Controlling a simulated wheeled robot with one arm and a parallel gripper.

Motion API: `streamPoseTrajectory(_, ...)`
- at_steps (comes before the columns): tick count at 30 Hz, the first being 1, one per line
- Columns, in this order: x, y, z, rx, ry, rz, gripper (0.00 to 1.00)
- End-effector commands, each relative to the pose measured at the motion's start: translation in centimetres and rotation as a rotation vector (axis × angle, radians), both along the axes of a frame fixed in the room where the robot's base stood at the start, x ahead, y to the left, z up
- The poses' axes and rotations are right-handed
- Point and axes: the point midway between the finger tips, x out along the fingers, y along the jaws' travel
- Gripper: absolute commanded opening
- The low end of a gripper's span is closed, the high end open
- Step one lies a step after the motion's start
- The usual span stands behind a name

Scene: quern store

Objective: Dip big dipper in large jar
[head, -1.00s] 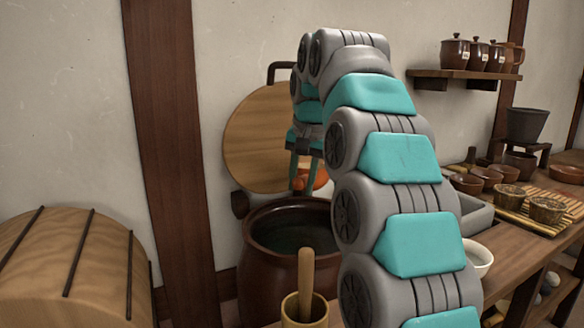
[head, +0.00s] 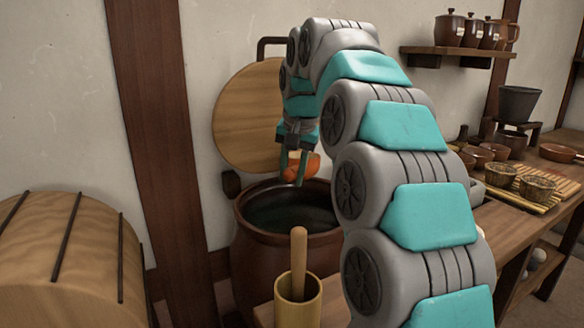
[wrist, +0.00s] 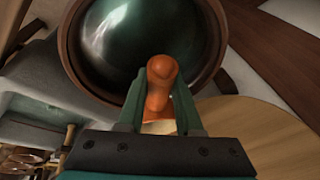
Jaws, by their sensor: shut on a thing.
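The large jar (head: 254,238) is dark brown, round and wide-mouthed, and stands open near the wall with dark liquid inside. My gripper (head: 298,180) points down at the back right rim of the jar, above its mouth. It is shut on the orange big dipper (head: 309,167). In the wrist view the dipper (wrist: 159,82) shows between the two green fingers of my gripper (wrist: 158,112), with its far end overlapping the edge of the jar's mouth (wrist: 140,40). I cannot tell whether it touches the liquid.
A round wooden lid (head: 248,115) leans on the wall behind the jar. A pestle in a wooden cup (head: 298,302) stands in front. A ribbed wooden barrel (head: 70,265) is at left. A bench with bowls and a bamboo mat (head: 515,192) is at right.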

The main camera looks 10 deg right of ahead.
Motion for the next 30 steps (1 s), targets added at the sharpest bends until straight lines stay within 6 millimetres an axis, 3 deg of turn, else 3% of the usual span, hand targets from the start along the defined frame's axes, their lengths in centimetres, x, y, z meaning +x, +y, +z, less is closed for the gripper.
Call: streamPoseTrajectory(30, 0.0, 0.0, -4.6, 0.001, -0.003, 0.001, 0.0)
